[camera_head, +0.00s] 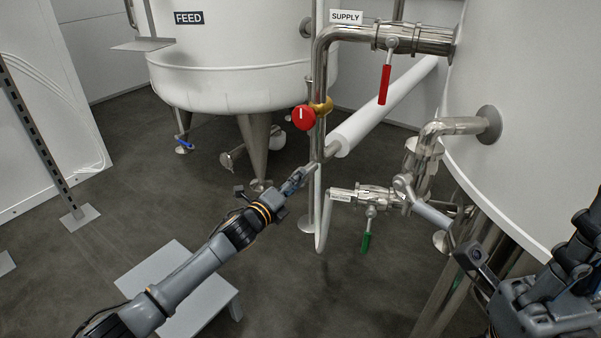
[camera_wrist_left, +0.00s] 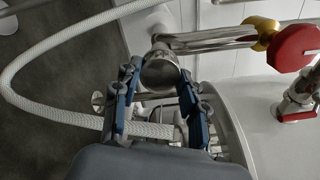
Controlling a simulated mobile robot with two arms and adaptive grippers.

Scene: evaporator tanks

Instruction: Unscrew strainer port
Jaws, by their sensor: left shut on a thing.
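The strainer port shows in the left wrist view as a round polished metal end (camera_wrist_left: 160,72) on a steel pipe. It sits between the two blue-padded fingers of my left gripper (camera_wrist_left: 157,100). In the head view my left gripper (camera_head: 299,179) is at the lower end of the steel supply pipe (camera_head: 320,125), below the red knob (camera_head: 304,117). It is shut on the port, and its fingers hide most of the port there. My right gripper (camera_head: 474,262) is at the lower right, away from the port; its fingers are not clear.
A red-handled valve (camera_head: 385,84) is above and a green-handled valve (camera_head: 367,242) is to the lower right. A white braided hose (camera_wrist_left: 45,45) loops beside the left gripper. The FEED tank (camera_head: 230,60) stands behind. A grey step (camera_head: 205,315) is under my left arm.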

